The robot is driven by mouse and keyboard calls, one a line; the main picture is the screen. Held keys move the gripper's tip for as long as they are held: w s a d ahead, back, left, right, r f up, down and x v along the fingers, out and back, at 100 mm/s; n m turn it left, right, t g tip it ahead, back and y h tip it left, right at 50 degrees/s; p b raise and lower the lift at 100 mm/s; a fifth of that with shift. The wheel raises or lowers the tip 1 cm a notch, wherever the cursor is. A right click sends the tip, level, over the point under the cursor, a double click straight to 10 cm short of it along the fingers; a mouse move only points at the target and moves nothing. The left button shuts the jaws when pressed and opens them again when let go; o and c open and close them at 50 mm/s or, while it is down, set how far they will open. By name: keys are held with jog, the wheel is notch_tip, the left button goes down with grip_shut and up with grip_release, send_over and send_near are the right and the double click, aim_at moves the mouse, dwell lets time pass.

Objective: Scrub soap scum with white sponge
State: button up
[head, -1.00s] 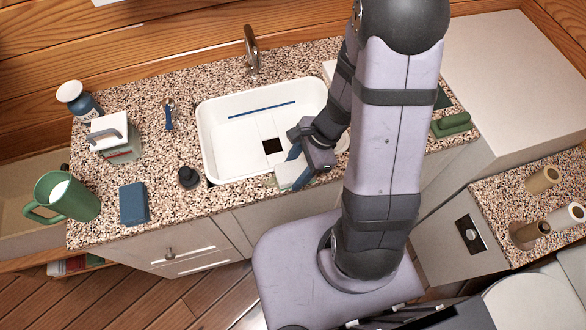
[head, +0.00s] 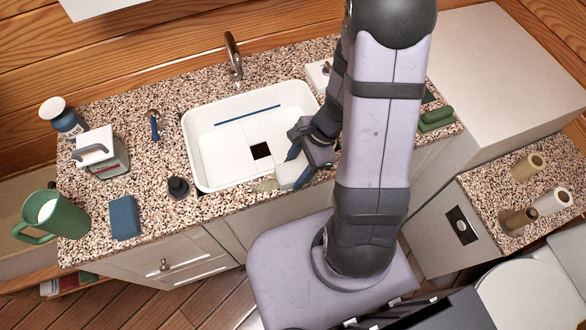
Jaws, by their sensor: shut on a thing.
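My gripper (head: 296,169) is low at the sink's front right corner. It is shut on a white block, which looks like the white sponge (head: 287,174), partly hidden between the blue fingers. The sponge is at the front rim, on or just above the counter; I cannot tell if it touches. A pale greenish patch (head: 265,185), likely the soap scum, shows on the counter just left of the sponge. Part of it may be hidden under the sponge.
The white sink (head: 208,140) has a dark square and a blue strip inside, with a faucet (head: 233,60) behind. A black knob-like object (head: 178,187), blue block (head: 124,217), green mug (head: 55,217) and white-topped container (head: 103,152) stand left. A green object (head: 436,118) lies right.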

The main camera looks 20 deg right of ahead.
jog(key=shift+d+f, duration=0.15)
jog(key=shift+d, duration=0.65)
jog(key=shift+a, duration=0.15)
jog(key=shift+s+a, duration=0.1)
jog(key=shift+a, duration=0.75)
jog(key=shift+a, duration=0.1)
jog(key=shift+a+r, duration=0.25)
jog(key=shift+a, duration=0.65)
